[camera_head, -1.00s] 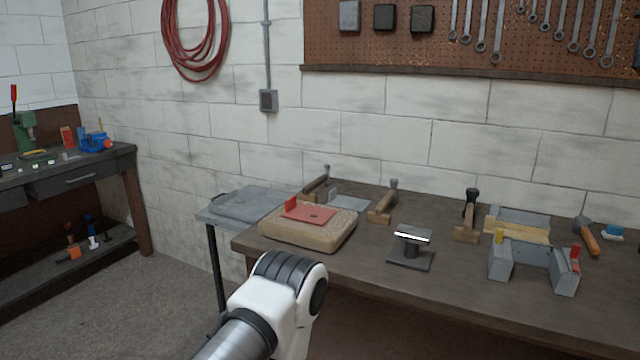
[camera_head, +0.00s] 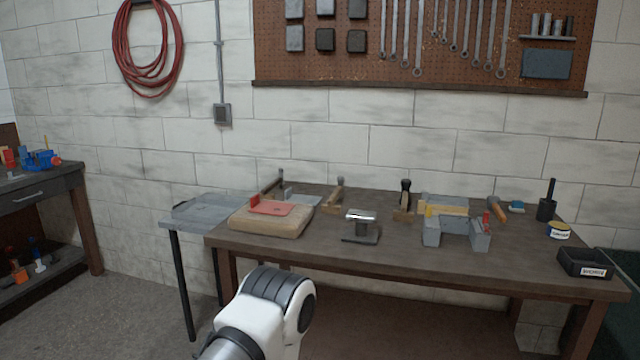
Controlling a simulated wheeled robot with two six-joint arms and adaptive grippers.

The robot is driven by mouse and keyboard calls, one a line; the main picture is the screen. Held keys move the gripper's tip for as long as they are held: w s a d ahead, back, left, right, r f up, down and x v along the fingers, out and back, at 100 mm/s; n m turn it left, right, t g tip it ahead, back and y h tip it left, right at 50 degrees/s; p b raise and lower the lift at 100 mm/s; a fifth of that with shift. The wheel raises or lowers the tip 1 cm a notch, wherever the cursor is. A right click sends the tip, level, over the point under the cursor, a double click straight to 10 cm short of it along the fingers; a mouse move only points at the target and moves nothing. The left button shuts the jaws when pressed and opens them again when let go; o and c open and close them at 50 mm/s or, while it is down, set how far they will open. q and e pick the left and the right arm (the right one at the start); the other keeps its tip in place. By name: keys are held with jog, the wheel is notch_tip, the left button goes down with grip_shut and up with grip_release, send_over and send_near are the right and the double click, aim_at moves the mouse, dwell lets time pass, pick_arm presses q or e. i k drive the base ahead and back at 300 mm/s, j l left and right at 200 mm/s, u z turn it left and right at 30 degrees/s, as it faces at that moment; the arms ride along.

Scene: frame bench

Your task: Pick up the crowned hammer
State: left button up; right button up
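Several hammer-like tools stand or lie on the brown workbench (camera_head: 370,265). One dark tool (camera_head: 281,176) stands in a wooden rest at the back left, and another with a grey top (camera_head: 340,183) stands to its right. A black-headed one (camera_head: 405,188) stands in a wooden block near the middle. A hammer with an orange-brown handle (camera_head: 498,211) is at the right, behind the grey vise-like fixture. I cannot tell from here which one is crowned. One of my arm links shows at the bottom, in front of the bench. Neither gripper is in view.
A tan pad with a red plate (camera_head: 272,207), a small anvil-like block (camera_head: 361,226) and a grey fixture (camera_head: 455,228) stand on the bench. A grey side table (camera_head: 205,206) adjoins the left.

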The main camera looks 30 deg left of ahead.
aim_at(279, 181)
jog(key=i+j+z, duration=0.15)
jog(key=j+z, duration=0.3)
jog(key=j, duration=0.25)
jog(key=j+z, duration=0.4)
jog(key=j, duration=0.35)
jog(key=j+z, duration=0.45)
jog(key=j, duration=0.3)
jog(key=k, duration=0.05)
